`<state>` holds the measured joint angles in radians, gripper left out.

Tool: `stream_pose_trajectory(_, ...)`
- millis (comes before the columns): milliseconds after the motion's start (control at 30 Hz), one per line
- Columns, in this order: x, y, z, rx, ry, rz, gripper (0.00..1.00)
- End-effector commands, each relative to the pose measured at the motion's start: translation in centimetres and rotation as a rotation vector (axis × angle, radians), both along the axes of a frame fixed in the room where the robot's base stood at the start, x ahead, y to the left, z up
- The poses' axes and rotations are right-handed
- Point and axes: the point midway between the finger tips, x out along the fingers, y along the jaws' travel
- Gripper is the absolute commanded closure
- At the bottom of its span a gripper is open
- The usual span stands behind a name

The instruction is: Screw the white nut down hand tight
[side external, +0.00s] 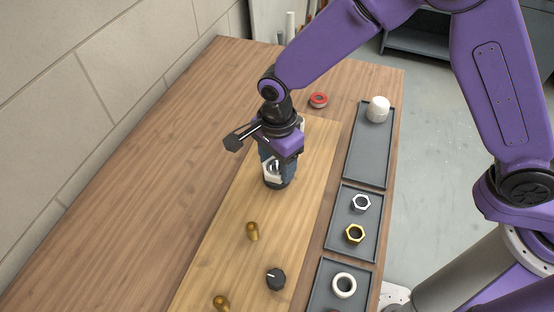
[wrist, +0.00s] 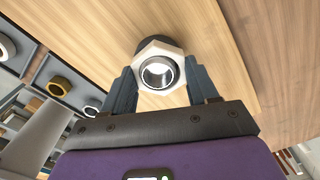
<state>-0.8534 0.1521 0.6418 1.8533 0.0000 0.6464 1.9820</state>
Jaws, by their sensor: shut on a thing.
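The white nut (wrist: 157,47) is hexagonal and sits around a metal-rimmed pipe end (wrist: 158,72) in the wrist view. My gripper (wrist: 161,74) is shut on the nut, with one dark finger against each side. In the side external view my gripper (side external: 276,162) points down over the wooden board, and part of the nut (side external: 269,169) shows white between the fingers. A dark round base (side external: 277,184) stands beneath it on the board. The fingers hide much of the nut there, so I cannot tell how far down the thread it sits.
Grey trays at the right hold a white cap (side external: 378,108), a chrome nut (side external: 361,202), a brass nut (side external: 355,234) and a white ring (side external: 344,285). Brass stubs (side external: 252,231) and a black knob (side external: 276,278) stand on the board. A red ring (side external: 318,100) lies behind. The left table is clear.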

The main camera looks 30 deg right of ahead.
Motion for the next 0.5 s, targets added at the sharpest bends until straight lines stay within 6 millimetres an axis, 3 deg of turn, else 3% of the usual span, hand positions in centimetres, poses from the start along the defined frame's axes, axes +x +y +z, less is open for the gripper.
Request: stream_pose_trajectory(500, -0.05, 0.00, -0.13, 0.000, 0.000, -0.403, 0.71)
